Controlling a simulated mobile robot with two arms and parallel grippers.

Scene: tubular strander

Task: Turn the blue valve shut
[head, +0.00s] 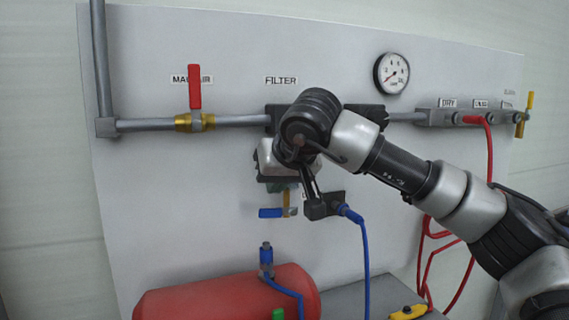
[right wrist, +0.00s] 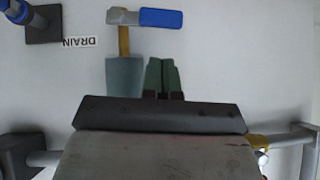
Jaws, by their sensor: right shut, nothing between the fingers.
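The blue valve has a blue lever (head: 270,212) lying level and pointing left from a brass stem (head: 287,198), low on the panel under the FILTER label. In the right wrist view, which is upside down, the blue lever (right wrist: 161,17) points right from its grey hub, and the stem joins a grey-blue filter bowl (right wrist: 124,77). My right gripper (head: 281,187) hangs in front of the filter, just above the lever, and hides most of the filter. In the wrist view its green fingers (right wrist: 163,62) are together and empty, beside the bowl and apart from the lever. My left gripper is out of view.
A dark fitting (head: 324,205) with a blue hose (head: 364,250) sits right of the valve. A red-handled valve (head: 195,88) is on the pipe at upper left. A gauge (head: 391,73) is upper right. Panel left of the lever is clear.

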